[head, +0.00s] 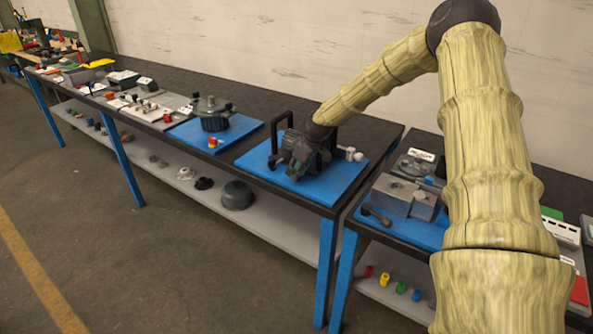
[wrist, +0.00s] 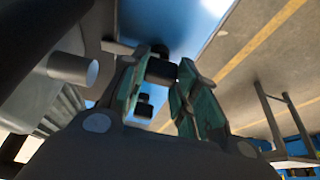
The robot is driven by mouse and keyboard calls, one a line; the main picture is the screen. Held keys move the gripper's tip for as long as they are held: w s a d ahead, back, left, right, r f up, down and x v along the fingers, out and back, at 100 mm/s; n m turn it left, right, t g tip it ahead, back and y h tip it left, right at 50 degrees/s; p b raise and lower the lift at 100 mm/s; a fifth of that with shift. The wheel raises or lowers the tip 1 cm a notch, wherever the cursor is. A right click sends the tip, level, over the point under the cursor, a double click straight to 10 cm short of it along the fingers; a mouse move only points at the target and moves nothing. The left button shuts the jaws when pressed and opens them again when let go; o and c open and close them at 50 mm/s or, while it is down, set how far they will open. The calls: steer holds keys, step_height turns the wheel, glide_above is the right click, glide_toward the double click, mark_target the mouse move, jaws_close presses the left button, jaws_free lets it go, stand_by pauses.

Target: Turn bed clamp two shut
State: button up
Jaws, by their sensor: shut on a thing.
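My gripper (head: 296,165) is low over the blue board on the middle bench, at a dark machine with an upright frame (head: 279,135). In the wrist view its two teal fingers (wrist: 164,76) close on a dark round knob (wrist: 161,71), which looks like part of a bed clamp. I cannot read a number on it. A second small dark knob (wrist: 144,98) shows farther down between the fingers. In the head view my gripper and arm hide the clamps, so I cannot tell how far the held one is turned.
The blue board (head: 338,187) has free room at its front right. Small pale cylinders (head: 352,154) stand at its right. A dark round pot-like device (head: 213,112) stands on another blue board to the left. A grey block fixture (head: 405,196) is on the right bench, across a gap.

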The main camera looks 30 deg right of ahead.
steer(key=o, duration=1)
steer(key=shift+r, duration=0.1)
steer(key=shift+v, duration=5.9)
steer(key=shift+s+d, duration=0.1)
